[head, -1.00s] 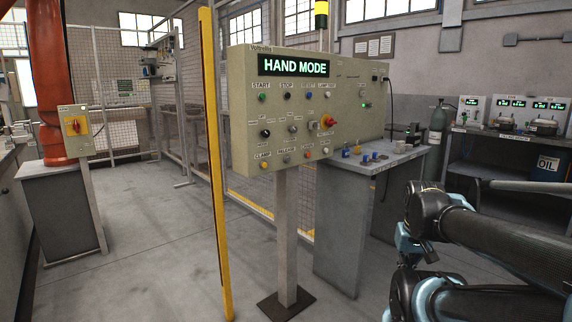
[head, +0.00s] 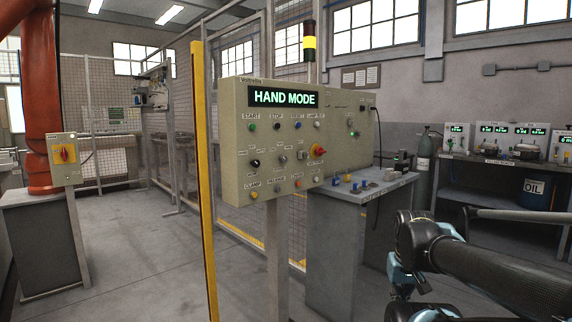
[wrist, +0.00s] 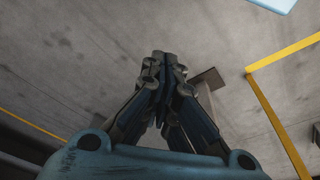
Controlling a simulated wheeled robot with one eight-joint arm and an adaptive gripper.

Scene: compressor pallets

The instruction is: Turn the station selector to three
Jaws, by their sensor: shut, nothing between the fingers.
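The control panel (head: 290,190) is a beige box on a grey post, with a lit display reading HAND MODE. Its face has several push buttons in rows. A black selector knob (head: 255,163) is at the left of the middle row, and a grey selector (head: 282,158) is to its right. The labels are too small to tell which knob is the station selector. My gripper (wrist: 165,58) is shut and empty in the wrist view, above the floor. It touches nothing there.
A yellow post (head: 203,180) stands just left of the panel, before a mesh fence. A grey bench (head: 345,235) with small parts stands behind the panel at right. A red-and-yellow switch box (head: 64,154) is at left. The floor in front is clear.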

